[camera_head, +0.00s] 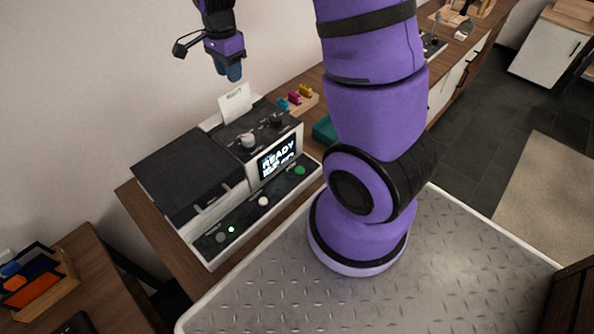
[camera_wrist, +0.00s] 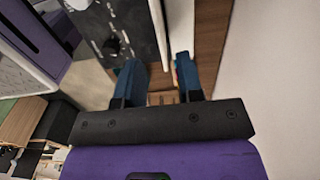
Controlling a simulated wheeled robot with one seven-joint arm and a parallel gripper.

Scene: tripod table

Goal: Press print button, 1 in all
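A black-and-white printer-like machine (camera_head: 190,170) stands on the wooden counter, its lit screen (camera_head: 278,158) reading "READY". I cannot read which is the print button. My gripper (camera_head: 228,71) hangs above the machine's back, clear of the buttons. In the wrist view its blue fingers (camera_wrist: 157,80) are apart with nothing held. That view shows the machine's dark top panel (camera_wrist: 112,25) with a knob (camera_wrist: 112,47).
A paper sheet (camera_head: 236,103) sticks up from the machine's back, below my gripper. Two knobs stand on its top, one pale (camera_head: 247,139), one dark (camera_head: 277,120). A wooden rack with coloured pieces (camera_head: 296,102) and a teal tray (camera_head: 325,130) lie to the right. A wall is behind.

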